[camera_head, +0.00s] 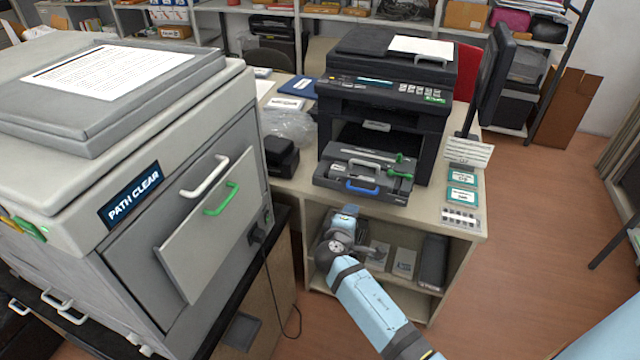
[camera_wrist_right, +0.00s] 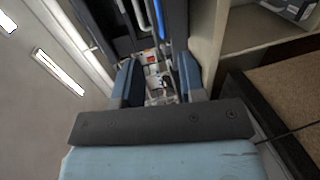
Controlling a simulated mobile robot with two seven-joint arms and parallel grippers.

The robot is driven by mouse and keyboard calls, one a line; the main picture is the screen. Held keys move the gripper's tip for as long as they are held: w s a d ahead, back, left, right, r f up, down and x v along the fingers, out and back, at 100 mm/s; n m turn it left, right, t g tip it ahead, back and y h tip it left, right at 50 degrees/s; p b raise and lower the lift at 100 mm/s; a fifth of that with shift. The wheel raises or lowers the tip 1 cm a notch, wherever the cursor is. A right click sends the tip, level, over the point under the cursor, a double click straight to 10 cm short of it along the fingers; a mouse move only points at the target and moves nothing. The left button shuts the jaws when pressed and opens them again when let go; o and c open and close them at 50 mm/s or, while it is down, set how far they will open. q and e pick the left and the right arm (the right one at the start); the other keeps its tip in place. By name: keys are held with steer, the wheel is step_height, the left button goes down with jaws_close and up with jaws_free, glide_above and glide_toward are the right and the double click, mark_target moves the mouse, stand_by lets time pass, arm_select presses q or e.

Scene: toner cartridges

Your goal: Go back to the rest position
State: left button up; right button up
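My right arm reaches in from the bottom of the head view, and its gripper (camera_head: 346,212) is just in front of the desk edge, below the black printer (camera_head: 392,85). In the right wrist view the two blue fingers of this gripper (camera_wrist_right: 157,68) stand apart. Nothing is clearly held between them; small red and white items show behind the gap. The printer's pulled-out tray unit (camera_head: 335,172), with a blue and a green handle, is above and behind the gripper. My left gripper is in neither view.
A large grey copier (camera_head: 130,240) with an open-looking panel (camera_head: 205,235) stands on the left. Below the desk (camera_head: 465,220) is an open shelf with boxes (camera_head: 404,262) and a dark cartridge-like item (camera_head: 432,262). A monitor (camera_head: 492,80) stands at right. The wooden floor (camera_head: 550,230) at right is clear.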

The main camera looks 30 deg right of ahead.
steer(key=shift+s, duration=0.1)
steer(key=s+a+f+m+y+p, duration=0.2)
steer(key=s+a+y, duration=0.5)
steer(key=s, duration=0.6)
steer(key=s+a+f+m+y+p, duration=0.2)
steer(key=s+a+m+y, duration=0.1)
steer(key=s+a+y, duration=0.4)
steer(key=s+a, duration=0.3)
steer(key=s, duration=0.3)
steer(key=shift+a+f+t+y, duration=0.3)
steer(key=shift+f+y, duration=0.1)
steer(key=shift+s, duration=0.1)
